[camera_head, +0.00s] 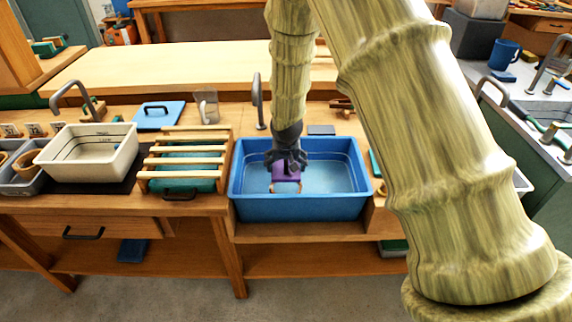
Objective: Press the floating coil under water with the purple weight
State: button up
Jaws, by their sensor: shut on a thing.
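My gripper (286,163) reaches down into the blue tub (297,209) from above. It is shut on the purple weight (286,178), which hangs just below the fingers inside the tub. A tan coil (287,188) shows at the lower edge of the weight, its ends visible on both sides. The weight seems to be over the coil, but I cannot tell whether they touch. Pale blue water (330,180) lies in the tub around them. I cannot tell how deep the coil sits, as the weight and gripper hide part of it.
A wooden slatted rack (185,155) stands close left of the tub. Further left is a white basin (88,155). A tap (257,100) and a dark flat block (321,130) are behind the tub. My arm covers the right side of the view.

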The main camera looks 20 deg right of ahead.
jog(key=shift+r+p, duration=1.15)
jog(key=shift+r, duration=0.65)
